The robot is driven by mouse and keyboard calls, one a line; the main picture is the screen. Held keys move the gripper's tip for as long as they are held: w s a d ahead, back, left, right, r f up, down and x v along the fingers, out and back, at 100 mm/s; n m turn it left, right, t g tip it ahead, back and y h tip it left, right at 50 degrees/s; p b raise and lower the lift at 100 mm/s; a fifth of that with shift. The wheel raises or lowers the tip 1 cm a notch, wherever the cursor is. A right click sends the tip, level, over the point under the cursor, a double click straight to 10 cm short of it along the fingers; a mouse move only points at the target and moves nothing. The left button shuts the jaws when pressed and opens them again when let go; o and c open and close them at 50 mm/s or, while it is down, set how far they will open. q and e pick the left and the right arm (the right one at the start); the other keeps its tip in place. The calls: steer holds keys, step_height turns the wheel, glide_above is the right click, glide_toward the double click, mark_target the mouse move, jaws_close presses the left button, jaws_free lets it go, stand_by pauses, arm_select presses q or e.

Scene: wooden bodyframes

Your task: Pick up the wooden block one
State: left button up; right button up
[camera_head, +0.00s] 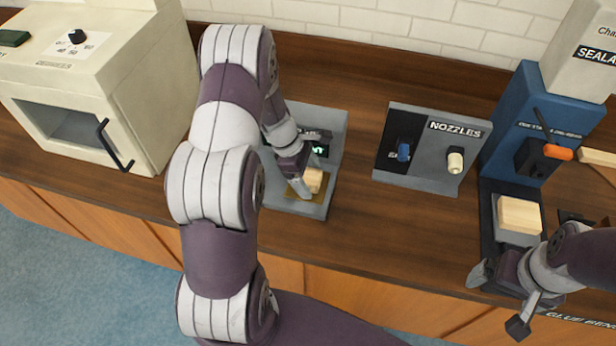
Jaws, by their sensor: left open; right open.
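A small light wooden block (313,179) sits on the yellowish plate of a grey device (313,208). A larger wooden block (519,215) sits on the base of a blue press-like station (531,130) at the right. I cannot tell which is block one. My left gripper (302,186) is open, pointing down right at the small block and partly covering it; whether it touches is unclear. My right gripper (500,298) is open and empty, in front of and below the larger block, near the counter's front edge.
A cream oven-like machine (95,80) with a black handle stands at the left. A grey "NOZZLES" panel (432,148) stands between the two stations. Brown counter (370,225) is bare between the stations.

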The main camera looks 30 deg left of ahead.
arm_select(q)
steer(key=c, duration=1.1)
steer(key=shift+r, duration=0.1)
